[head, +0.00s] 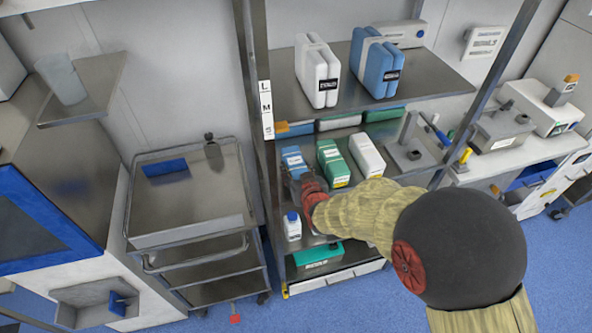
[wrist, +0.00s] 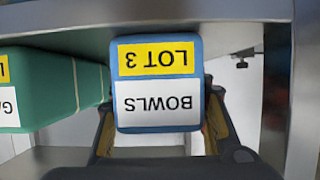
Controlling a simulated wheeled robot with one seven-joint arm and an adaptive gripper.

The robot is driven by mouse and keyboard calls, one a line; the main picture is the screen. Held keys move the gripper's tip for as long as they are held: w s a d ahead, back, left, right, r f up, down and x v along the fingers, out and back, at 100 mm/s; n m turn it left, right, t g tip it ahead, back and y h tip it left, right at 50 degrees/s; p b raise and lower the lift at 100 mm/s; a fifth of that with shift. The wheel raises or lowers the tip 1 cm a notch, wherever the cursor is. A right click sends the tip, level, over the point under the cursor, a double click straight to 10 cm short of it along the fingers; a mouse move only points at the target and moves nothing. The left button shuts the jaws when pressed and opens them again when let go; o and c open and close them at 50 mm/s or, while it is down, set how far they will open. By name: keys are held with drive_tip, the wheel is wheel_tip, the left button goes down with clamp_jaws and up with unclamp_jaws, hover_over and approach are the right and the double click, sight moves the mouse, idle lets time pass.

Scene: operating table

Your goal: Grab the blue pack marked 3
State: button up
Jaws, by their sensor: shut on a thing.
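The blue pack (head: 293,158) is at the left end of the middle shelf in the head view. In the wrist view the blue pack (wrist: 158,92) fills the middle, its yellow label reading LOT 3 above a white BOWLS label, both upside down there. My gripper (head: 300,185) reaches in from the front right. In the wrist view its two dark fingers (wrist: 160,125) lie on either side of the pack, shut on it. I cannot tell whether the pack is clear of the shelf.
A green pack (head: 332,163) and a white pack (head: 366,155) stand to the right on the same shelf (head: 385,178). A rack post (head: 262,100) is close on the left. A white bottle (head: 292,227) stands below. White and blue packs stand on the shelf above.

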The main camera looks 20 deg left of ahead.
drive_tip(key=c, duration=0.4)
drive_tip(key=shift+c, duration=0.2)
